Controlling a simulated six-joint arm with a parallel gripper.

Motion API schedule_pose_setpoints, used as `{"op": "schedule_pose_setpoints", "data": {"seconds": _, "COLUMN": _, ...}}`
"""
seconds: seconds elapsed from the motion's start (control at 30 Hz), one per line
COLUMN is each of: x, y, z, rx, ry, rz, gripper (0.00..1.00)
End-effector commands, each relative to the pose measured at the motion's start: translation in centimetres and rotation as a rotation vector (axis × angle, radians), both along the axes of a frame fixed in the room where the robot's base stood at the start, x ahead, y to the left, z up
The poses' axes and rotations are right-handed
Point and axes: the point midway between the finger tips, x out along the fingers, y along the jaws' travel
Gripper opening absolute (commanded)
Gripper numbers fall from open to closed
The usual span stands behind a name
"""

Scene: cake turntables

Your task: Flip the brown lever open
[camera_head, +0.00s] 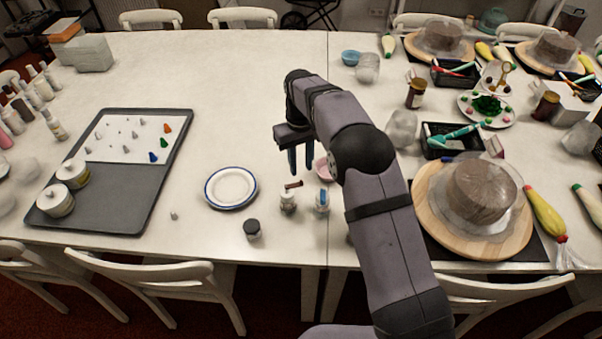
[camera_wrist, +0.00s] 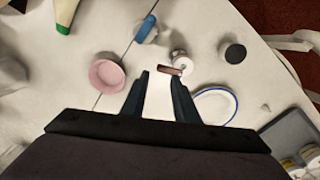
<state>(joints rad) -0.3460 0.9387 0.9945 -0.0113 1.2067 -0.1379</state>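The brown lever (camera_head: 294,185) sits on top of a small white container (camera_head: 288,204) near the front middle of the table. In the wrist view the lever (camera_wrist: 171,71) lies just beyond the fingertips, with its white container (camera_wrist: 180,58) beside it. My gripper (camera_head: 300,168) points down above and slightly behind the lever. Its two dark fingers (camera_wrist: 159,76) are apart with nothing between them. I cannot tell the exact height of the fingertips over the lever, and no contact shows.
A similar container with a blue lever (camera_head: 323,197) stands just to the right. A pink bowl (camera_wrist: 107,75) is close to the left finger. A blue-rimmed plate (camera_head: 231,188) and a dark-lidded jar (camera_head: 252,230) stand to the left. The table behind my gripper is clear.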

Motion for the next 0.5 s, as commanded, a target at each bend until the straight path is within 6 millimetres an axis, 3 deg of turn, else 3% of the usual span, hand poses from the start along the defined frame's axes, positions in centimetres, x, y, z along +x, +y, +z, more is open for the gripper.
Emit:
{"op": "schedule_pose_setpoints", "data": {"seconds": 0.2, "x": 0.0, "y": 0.0, "z": 1.7, "rx": 0.0, "ry": -0.001, "rz": 0.001, "gripper": 0.27}}
{"op": "schedule_pose_setpoints", "data": {"seconds": 0.5, "x": 0.0, "y": 0.0, "z": 2.0, "rx": 0.0, "ry": 0.001, "rz": 0.0, "gripper": 0.27}}
